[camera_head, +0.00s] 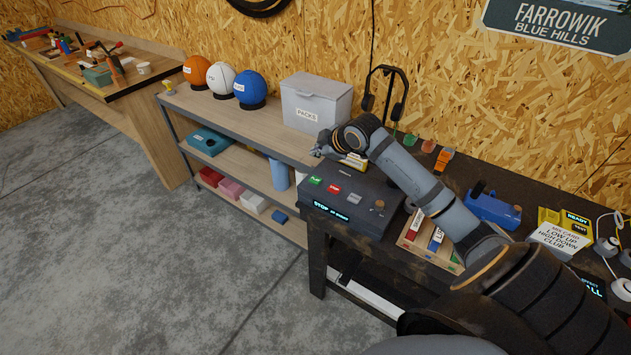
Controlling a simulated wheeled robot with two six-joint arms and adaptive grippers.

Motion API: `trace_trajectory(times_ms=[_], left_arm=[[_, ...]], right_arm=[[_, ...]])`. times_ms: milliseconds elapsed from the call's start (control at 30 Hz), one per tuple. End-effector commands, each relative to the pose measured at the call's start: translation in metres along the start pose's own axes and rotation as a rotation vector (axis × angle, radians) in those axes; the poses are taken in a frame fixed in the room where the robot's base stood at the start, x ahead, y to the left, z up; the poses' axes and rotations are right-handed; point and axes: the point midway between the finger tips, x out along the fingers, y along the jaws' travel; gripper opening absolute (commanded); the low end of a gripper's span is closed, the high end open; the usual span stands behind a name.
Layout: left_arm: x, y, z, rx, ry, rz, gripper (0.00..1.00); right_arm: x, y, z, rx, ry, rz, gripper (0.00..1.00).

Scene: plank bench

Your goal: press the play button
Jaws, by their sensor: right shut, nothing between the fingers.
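A dark grey player box (338,217) sits on the left end of the dark bench. Its sloped top carries a green button (316,181) with small lettering, which looks like the play button, a red button (334,189) and a pale grey button (354,198). A display (331,211) on its front reads "STOP" with smaller text. My right gripper (319,150) is shut and empty, above and behind the green button in the picture, apart from it. My right arm reaches over the box from the right. My left gripper is out of view.
A grey-white bin (315,100) labelled "PACKS" stands on the shelf behind the gripper. A headphone stand (384,92) is behind the arm. A small crate (432,240) and a blue tool (494,210) lie right of the box. The floor at left is clear.

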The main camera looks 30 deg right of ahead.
Motion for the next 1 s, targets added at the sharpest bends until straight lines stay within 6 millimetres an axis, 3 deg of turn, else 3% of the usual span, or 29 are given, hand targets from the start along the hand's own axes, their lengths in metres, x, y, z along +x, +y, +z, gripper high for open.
trace_trajectory(times_ms=[433, 667, 1000], left_arm=[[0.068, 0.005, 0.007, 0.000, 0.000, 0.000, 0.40], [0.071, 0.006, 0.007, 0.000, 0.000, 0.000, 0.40], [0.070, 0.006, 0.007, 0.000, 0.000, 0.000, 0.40]], right_arm=[[0.044, -0.032, 0.032, 0.000, -0.001, 0.000, 0.00], [0.055, -0.040, 0.040, 0.000, -0.001, 0.000, 0.00], [0.056, -0.041, 0.041, 0.000, 0.000, 0.000, 0.00]])
